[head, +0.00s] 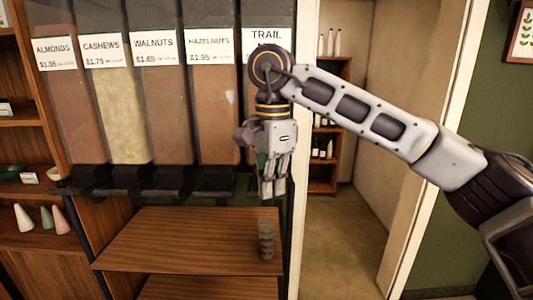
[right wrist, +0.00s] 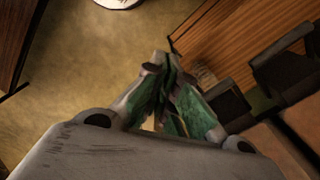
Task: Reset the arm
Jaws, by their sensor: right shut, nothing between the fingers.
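My right arm comes in from the right in the head view. Its gripper (head: 272,190) points down in front of the trail bin, above the right end of the wooden shelf. The gripper is shut and empty. In the right wrist view the green-padded fingers (right wrist: 165,75) meet at their tips. A glass jar (head: 266,240) stands on the shelf below the gripper, apart from it. The jar also shows partly behind the fingers in the right wrist view (right wrist: 204,75). My left gripper is in neither view.
Bulk bins labelled almonds, cashews (head: 118,110), walnuts and hazelnuts line the wall, with black dispensers (head: 135,181) below. The wooden shelf (head: 170,240) is otherwise bare. A doorway (head: 345,240) opens at the right, with open floor. Cones (head: 45,218) stand on a left shelf.

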